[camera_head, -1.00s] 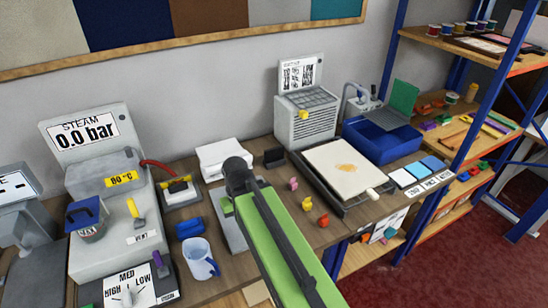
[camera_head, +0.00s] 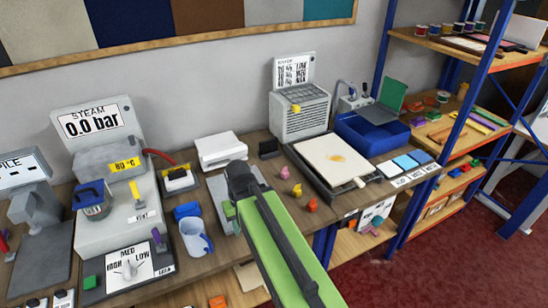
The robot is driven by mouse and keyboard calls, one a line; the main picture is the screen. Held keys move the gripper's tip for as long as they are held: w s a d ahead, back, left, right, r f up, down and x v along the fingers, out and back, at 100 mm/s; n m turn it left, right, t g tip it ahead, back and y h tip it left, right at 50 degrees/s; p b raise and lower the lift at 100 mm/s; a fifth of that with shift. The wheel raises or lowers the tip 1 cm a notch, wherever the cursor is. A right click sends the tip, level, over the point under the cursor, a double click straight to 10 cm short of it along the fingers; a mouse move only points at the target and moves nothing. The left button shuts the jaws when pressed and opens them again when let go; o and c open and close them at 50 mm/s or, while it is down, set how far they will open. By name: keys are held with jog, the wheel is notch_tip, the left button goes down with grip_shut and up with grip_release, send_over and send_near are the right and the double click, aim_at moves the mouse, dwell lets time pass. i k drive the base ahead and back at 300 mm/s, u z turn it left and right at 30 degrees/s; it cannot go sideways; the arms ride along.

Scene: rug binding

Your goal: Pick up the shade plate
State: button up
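No single piece can be surely told as the shade plate. Several flat tiles, white to blue (camera_head: 405,163), lie in a labelled row at the bench's right front, and one of them may be it. My arm's green link reaches up from the bottom centre. Its dark end, with my gripper (camera_head: 234,205), is over the middle of the bench, left of the tiles and well apart from them. The fingers are mostly hidden behind the arm, so their opening cannot be seen.
A cream pad in a dark frame (camera_head: 294,158) lies left of the tiles, with small coloured pegs (camera_head: 297,190) before it. A blue bin (camera_head: 372,148) stands behind. A mug (camera_head: 194,239) and steam unit (camera_head: 112,221) are left. A blue-post shelf (camera_head: 461,120) stands right.

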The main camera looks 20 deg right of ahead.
aim_at(267, 146)
jog(key=z, duration=0.35)
jog(key=k, duration=0.25)
jog(key=u, duration=2.5)
jog(key=k, duration=1.6)
jog(key=z, duration=0.85)
jog(key=i, duration=2.05)
